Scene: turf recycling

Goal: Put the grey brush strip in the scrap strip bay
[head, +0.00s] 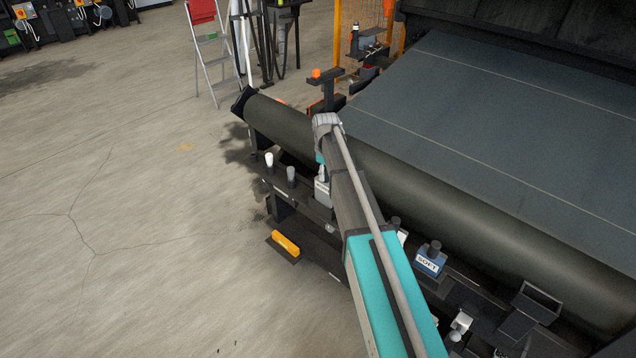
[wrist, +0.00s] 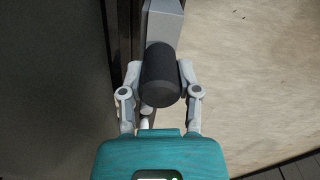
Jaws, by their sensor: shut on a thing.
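My gripper (wrist: 160,88) is shut on a dark grey cylinder (wrist: 160,72), with one finger pressed to each side. A light grey block (wrist: 163,20) sits just beyond the cylinder; whether they are one piece I cannot tell. In the head view my arm reaches over the machine's near edge, and the gripper (head: 321,172) points down at a small grey block (head: 322,193), partly hidden by the arm. I cannot make out a grey brush strip or a scrap strip bay for certain in either view.
A long dark roller (head: 430,195) runs along the conveyor belt (head: 500,120). A white-topped post (head: 269,160) and a grey post (head: 291,176) stand left of my gripper. A blue block marked SORT (head: 430,262) is to the right. Open concrete floor (head: 130,220) lies left.

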